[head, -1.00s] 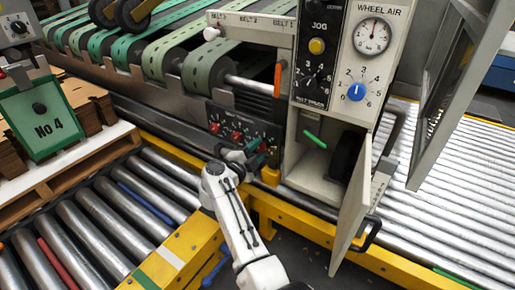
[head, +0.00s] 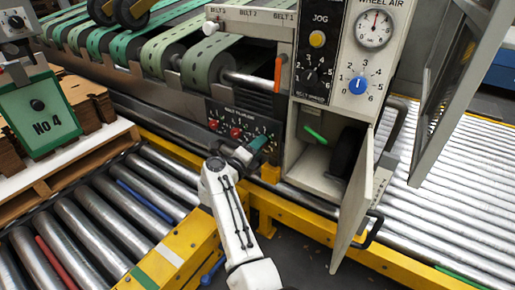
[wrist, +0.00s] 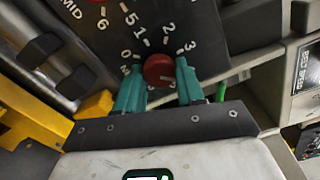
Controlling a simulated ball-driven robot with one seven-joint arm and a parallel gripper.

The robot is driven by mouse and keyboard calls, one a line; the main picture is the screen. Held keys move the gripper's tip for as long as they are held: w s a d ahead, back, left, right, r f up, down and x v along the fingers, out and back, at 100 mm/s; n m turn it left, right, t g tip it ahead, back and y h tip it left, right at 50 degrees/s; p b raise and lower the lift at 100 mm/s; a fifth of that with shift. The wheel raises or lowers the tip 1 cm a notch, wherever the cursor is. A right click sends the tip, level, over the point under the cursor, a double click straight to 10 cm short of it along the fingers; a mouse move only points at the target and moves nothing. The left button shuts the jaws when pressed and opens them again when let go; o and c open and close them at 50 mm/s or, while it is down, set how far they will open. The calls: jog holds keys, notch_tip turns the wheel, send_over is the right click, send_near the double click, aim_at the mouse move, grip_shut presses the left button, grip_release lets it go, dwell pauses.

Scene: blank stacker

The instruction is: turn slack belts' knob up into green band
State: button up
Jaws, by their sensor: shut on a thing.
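The dark belt tension panel (head: 222,112) sits below the belt rollers in the head view. Two red knobs show on it, a left one (head: 213,124) and a middle one (head: 235,132). My gripper (head: 259,143) is at the panel's right end. In the wrist view my gripper (wrist: 158,70) has its teal fingers on either side of a red knob (wrist: 158,68), shut on it. White numbers ring this knob. Its pointer and any green band are not clear. Green perforated belts (head: 203,62) run over rollers above; I cannot tell which are slack.
An open cabinet (head: 310,156) with its door (head: 355,205) swung out stands right of my gripper. Above it is a control panel with a blue knob (head: 358,85) and a gauge (head: 375,28). An orange handle (head: 279,73) is above the panel. Yellow rails (head: 190,245) lie below.

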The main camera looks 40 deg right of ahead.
jog(key=shift+f+m, duration=0.15)
jog(key=shift+m, duration=0.25)
jog(key=o, duration=1)
jog(key=shift+o, duration=0.2)
jog(key=p+v, duration=0.3)
jog(key=v, duration=0.7)
jog(key=shift+a, duration=0.4)
jog(key=shift+s, duration=0.15)
